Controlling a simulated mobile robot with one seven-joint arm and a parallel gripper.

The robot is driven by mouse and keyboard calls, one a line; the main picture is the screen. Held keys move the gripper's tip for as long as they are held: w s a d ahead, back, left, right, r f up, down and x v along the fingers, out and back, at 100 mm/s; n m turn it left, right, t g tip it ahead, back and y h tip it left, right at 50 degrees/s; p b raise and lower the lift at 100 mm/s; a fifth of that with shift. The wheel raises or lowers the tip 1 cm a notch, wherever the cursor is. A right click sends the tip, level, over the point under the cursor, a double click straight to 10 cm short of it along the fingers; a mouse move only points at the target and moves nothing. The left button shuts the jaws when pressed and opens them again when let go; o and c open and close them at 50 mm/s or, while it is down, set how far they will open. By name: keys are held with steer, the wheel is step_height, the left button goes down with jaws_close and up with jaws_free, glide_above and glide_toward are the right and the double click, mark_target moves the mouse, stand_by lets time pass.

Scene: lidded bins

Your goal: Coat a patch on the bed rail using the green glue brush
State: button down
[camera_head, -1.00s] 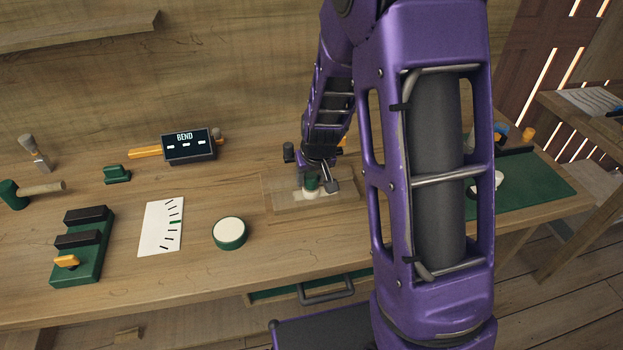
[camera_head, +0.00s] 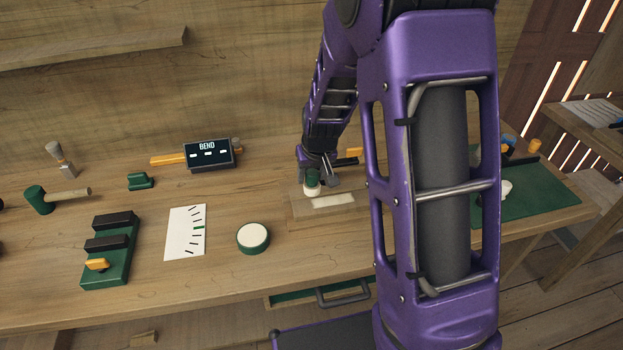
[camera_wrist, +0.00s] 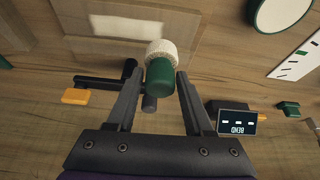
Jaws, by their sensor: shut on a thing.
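My gripper (camera_head: 322,178) is shut on the green glue brush (camera_head: 312,180), which has a green body and a pale bristle end pointing down. In the wrist view the brush (camera_wrist: 160,72) sits between the two fingertips, with its whitish bristles (camera_wrist: 161,48) facing the wood. The bed rail appears as a flat wooden board (camera_head: 350,212) on the bench. A pale whitish strip (camera_head: 333,201) lies on it, also visible in the wrist view (camera_wrist: 122,25). The brush is at the strip's left, over the board's back left part. I cannot tell whether the bristles touch the board.
A round green pot with a white top (camera_head: 253,241) stands front left of the board. A BEND display (camera_head: 208,155), a white marked card (camera_head: 185,231), a green block fixture (camera_head: 110,250) and a mallet (camera_head: 40,200) are further left. A green mat (camera_head: 540,190) lies right.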

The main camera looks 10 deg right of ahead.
steer(key=shift+r+p, duration=0.3)
steer(key=shift+r, duration=1.25)
